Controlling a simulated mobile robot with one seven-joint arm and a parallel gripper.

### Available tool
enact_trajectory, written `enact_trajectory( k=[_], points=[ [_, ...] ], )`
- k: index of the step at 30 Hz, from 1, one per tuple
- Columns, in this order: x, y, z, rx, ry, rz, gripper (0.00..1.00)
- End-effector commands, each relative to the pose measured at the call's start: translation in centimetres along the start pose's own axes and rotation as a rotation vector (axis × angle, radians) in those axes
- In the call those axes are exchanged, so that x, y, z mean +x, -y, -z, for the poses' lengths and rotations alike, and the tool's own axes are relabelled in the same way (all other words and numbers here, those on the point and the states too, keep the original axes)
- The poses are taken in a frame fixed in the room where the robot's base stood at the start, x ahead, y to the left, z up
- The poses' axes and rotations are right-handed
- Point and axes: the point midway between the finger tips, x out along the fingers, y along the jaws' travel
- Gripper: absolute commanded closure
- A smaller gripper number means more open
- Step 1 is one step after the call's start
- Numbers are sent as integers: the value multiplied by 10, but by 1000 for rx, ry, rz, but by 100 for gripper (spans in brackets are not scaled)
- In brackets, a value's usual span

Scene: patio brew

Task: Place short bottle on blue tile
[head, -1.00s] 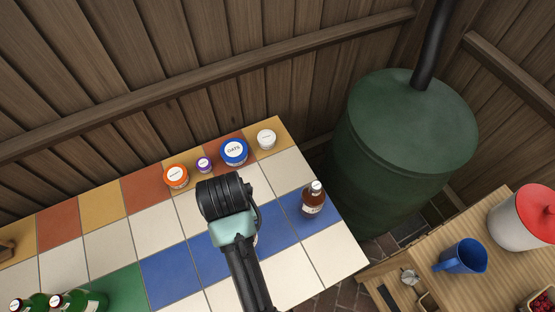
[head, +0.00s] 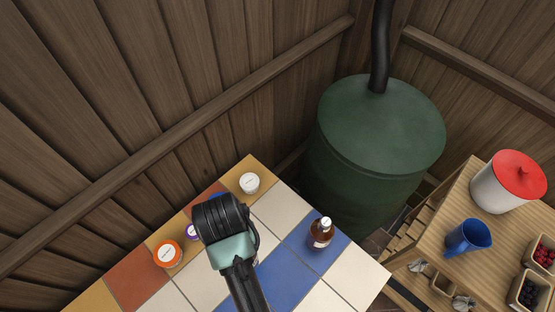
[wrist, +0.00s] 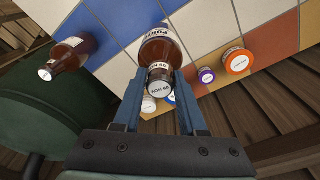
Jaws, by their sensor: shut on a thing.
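My gripper (wrist: 160,88) is shut on a brown bottle (wrist: 160,48) with a pale label and a white cap, seen between its fingers in the wrist view. In the head view my wrist (head: 228,225) hides this bottle. A second brown bottle (head: 321,236) with a white cap stands apart, on the blue tiles near the table's right edge; it also shows at the left in the wrist view (wrist: 72,54). The blue tiles (head: 282,280) run in a row beside my gripper. I cannot tell whether the held bottle touches the table.
An orange-lidded jar (head: 167,254), a purple-lidded jar (head: 192,232), a mostly hidden blue-lidded jar and a white-lidded jar (head: 249,183) line the back edge. A green barrel (head: 375,135) stands beyond the table. A wooden side table at right holds a blue jug (head: 468,237).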

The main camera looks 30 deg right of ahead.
Motion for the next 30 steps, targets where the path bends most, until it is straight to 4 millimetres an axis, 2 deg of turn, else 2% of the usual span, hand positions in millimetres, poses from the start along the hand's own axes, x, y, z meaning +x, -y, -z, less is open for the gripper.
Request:
enact_trajectory(
  k=[12,18,25,30],
  points=[
    [-21,-62,-22,835,6,-96,100],
    [-27,-82,-34,1167,-6,-134,100],
    [-27,-91,-41,1342,-14,-155,100],
    [-1,-92,-45,1358,-13,-159,100]
  ],
)
